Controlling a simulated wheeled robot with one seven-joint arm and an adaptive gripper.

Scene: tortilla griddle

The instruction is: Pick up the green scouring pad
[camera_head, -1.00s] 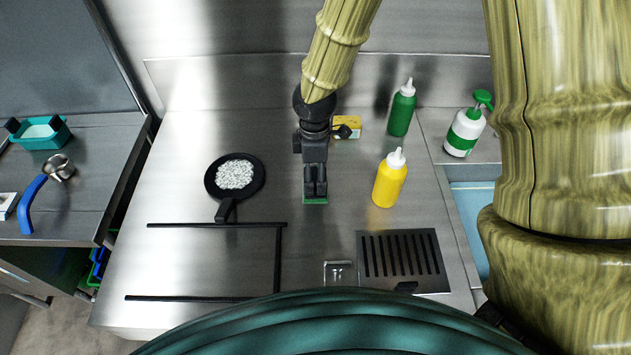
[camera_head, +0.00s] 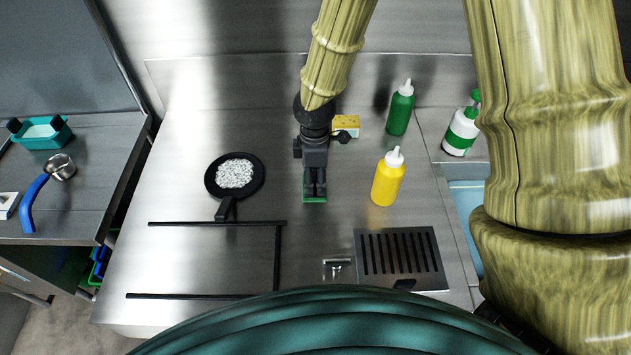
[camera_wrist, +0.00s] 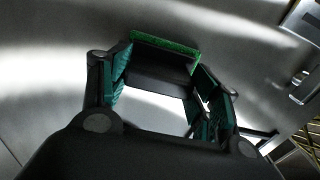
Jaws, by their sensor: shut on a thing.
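The green scouring pad (camera_head: 314,200) is a thin green piece at the fingertips of my gripper (camera_head: 314,188), over the middle of the steel griddle surface (camera_head: 180,265). In the wrist view the pad's bright green edge (camera_wrist: 165,44) shows beyond a dark face, between the two fingers of my gripper (camera_wrist: 160,75). My gripper is shut on the pad. The fingers hide part of the pad in the head view. Whether the pad touches the steel below is hard to tell.
A black pan (camera_head: 257,185) with white contents stands to the left. A yellow bottle (camera_head: 388,183), a green bottle (camera_head: 400,112) and a yellow sponge (camera_head: 347,123) stand to the right and behind. A slotted drain plate (camera_head: 400,258) lies at front right.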

